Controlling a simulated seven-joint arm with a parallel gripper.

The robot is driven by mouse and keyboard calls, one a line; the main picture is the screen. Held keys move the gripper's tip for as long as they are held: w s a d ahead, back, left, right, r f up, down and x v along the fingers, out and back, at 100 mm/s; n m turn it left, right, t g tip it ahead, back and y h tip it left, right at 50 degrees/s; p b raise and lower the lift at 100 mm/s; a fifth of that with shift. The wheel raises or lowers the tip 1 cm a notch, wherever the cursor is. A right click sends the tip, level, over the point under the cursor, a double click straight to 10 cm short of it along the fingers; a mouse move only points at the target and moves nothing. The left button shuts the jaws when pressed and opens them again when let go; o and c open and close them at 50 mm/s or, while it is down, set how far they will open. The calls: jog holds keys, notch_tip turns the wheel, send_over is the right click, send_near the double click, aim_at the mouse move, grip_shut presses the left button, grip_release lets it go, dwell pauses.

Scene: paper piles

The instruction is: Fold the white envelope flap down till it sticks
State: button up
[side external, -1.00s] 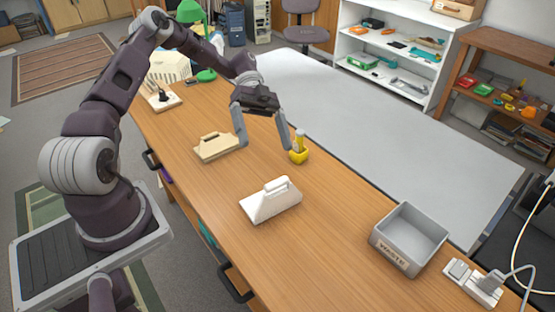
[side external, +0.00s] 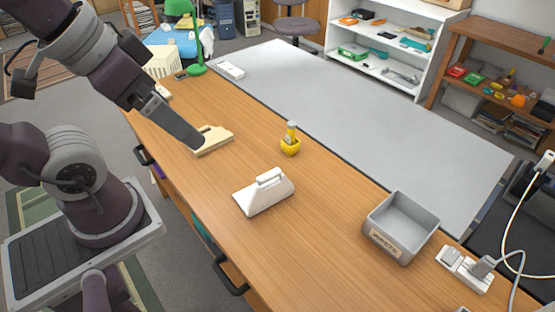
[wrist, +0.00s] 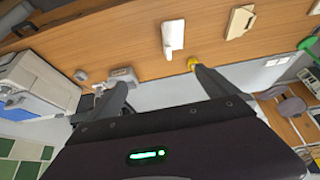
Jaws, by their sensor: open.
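The white envelope (side external: 258,201) lies near the middle of the wooden table in the side view. A raised white part, which looks like its flap (side external: 270,177), stands up from it. It also shows in the wrist view (wrist: 172,36), beyond the fingers and apart from them. My gripper (side external: 194,141) is at the left over the table, its visible finger by the left edge of a beige envelope-like piece (side external: 214,139). In the wrist view my gripper (wrist: 160,77) has its two fingers spread wide with nothing between them. In the side view the other finger is hidden.
A yellow holder (side external: 290,148) with a small upright item stands behind the white envelope. A grey bin labelled WASTE (side external: 387,244) is at the right, with a power strip (side external: 463,270) beyond it. Table around the envelope is clear. A green lamp (side external: 196,70) stands at the far end.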

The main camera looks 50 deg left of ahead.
jog(key=shift+w+d+r, duration=0.1)
jog(key=shift+w, duration=0.25)
jog(key=c, duration=0.5)
jog(key=w+f+g, duration=0.1)
jog(key=w, duration=0.2)
jog(key=w+d+f+g, duration=0.1)
jog(key=w, duration=0.2)
jog(key=w+d+f+g, duration=0.1)
jog(key=w, duration=0.2)
jog(key=shift+d, duration=0.25)
jog(key=c, duration=1.1)
jog(key=w+d+f, duration=0.1)
jog(key=w+f, duration=0.1)
jog(key=w+d+f+g+y, duration=0.1)
jog(key=w+f, duration=0.1)
jog(key=f, duration=0.1)
jog(key=w+d+f+g, duration=0.1)
jog(key=w+f, duration=0.1)
jog(key=shift+w+f+y, duration=0.15)
jog(key=shift+f+y, duration=0.1)
jog(key=shift+y, duration=0.05)
grip_shut()
jog(key=m+y, duration=0.1)
jog(key=y, duration=0.1)
send_over(270, 189)
jog(key=d, duration=0.2)
notch_tip(270, 189, down, 17)
jog(key=shift+w+r, duration=0.15)
